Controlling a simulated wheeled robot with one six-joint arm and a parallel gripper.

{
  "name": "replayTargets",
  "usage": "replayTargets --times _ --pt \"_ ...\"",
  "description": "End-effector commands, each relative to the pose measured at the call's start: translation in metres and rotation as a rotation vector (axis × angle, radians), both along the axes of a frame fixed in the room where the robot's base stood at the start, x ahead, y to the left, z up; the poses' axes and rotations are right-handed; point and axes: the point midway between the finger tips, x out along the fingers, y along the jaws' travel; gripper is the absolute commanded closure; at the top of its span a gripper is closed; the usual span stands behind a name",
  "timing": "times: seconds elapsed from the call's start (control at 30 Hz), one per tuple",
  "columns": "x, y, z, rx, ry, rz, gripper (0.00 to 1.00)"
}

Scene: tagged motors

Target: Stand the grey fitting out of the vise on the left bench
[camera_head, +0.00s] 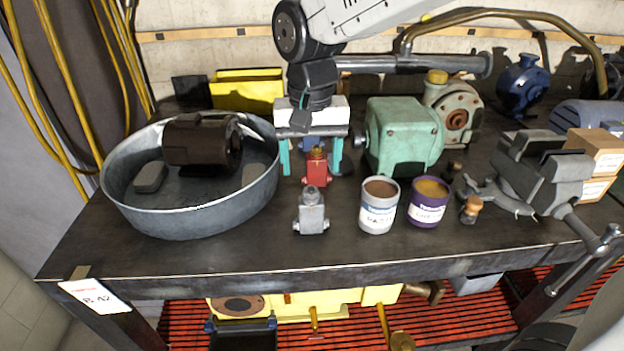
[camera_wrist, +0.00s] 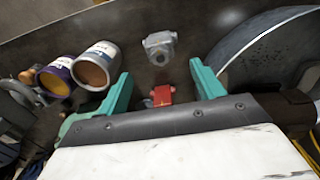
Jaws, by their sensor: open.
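A grey fitting (camera_head: 312,212) stands upright on the dark bench top (camera_head: 240,255), near the front middle and apart from the vise. The wrist view shows it (camera_wrist: 160,46) just beyond the fingertips. The grey vise (camera_head: 545,172) is at the bench's right; I see no fitting in its jaws. My gripper (camera_head: 310,168) points down behind the grey fitting, with its teal fingers apart. In the wrist view my gripper (camera_wrist: 160,70) is open, with nothing gripped. A red fitting (camera_head: 317,168) shows between the fingers; whether they touch it I cannot tell.
A round metal tub (camera_head: 190,222) holding a brown motor (camera_head: 200,143) stands left. Two open cans, white (camera_head: 377,217) and purple (camera_head: 427,213), stand right of the grey fitting. A green gearbox (camera_head: 400,138) is behind them. The bench front left is clear.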

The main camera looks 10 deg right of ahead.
Motion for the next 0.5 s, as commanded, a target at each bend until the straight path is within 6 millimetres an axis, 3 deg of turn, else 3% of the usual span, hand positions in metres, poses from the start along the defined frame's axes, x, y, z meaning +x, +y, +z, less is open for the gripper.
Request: replayTargets --times 0.37,0.5 --pt "-0.002 -0.004 0.013 0.001 -0.001 -0.001 0.33" --pt "-0.017 -0.038 0.025 0.007 -0.016 -0.003 0.33"
